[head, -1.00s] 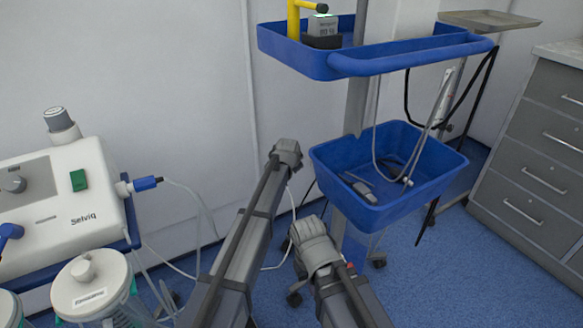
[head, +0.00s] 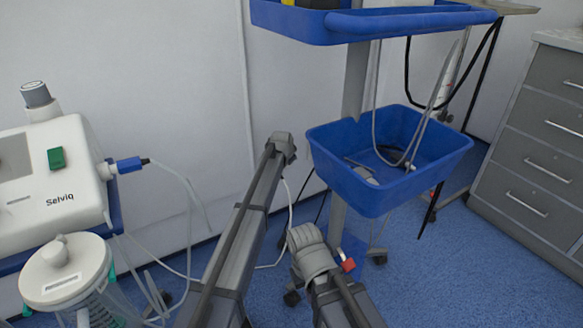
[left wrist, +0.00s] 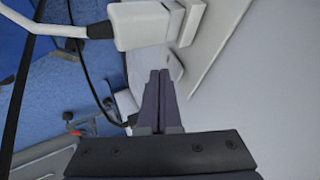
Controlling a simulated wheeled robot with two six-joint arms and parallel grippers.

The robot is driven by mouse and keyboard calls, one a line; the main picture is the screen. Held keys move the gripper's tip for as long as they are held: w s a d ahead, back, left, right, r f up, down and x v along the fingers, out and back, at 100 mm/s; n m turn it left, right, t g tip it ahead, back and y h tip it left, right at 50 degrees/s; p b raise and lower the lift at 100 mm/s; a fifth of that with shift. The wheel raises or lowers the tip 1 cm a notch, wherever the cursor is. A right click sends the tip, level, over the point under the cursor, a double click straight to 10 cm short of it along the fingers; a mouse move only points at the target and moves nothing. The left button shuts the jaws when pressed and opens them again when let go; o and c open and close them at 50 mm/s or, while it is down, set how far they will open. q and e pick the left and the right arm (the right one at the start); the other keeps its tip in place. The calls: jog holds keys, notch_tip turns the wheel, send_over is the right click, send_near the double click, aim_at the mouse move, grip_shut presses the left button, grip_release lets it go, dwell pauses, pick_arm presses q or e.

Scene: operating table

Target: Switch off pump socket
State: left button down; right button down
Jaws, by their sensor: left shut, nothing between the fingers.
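In the left wrist view, my left gripper (left wrist: 160,75) is shut and empty, its two dark fingers side by side. A white plug (left wrist: 140,25) with a white cable sits just beyond the fingertips, at a pale socket strip (left wrist: 176,65) on the wall. Whether the fingers touch it I cannot tell. No switch can be made out there. In the head view, the white pump (head: 50,180) marked Selviq has a green switch (head: 56,158). My right gripper is not visible.
A trolley with a blue upper shelf (head: 370,24) and a blue basket (head: 350,185) stands right of my arms. Grey drawers (head: 540,130) are at far right. A lidded canister (head: 65,285) is at lower left. Loose cables (head: 190,235) hang along the wall.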

pick_arm(q)
jog(key=shift+w+a+r, duration=0.1)
jog(key=shift+w+a, duration=0.1)
jog(key=shift+w, duration=0.2)
jog(key=shift+w+a+r, duration=0.1)
jog(key=shift+w+a, duration=0.1)
jog(key=shift+w, duration=0.1)
jog(key=shift+r+p, duration=0.15)
jog(key=shift+p, duration=0.15)
jog(key=shift+r+p, duration=0.6)
jog(key=shift+r, duration=0.05)
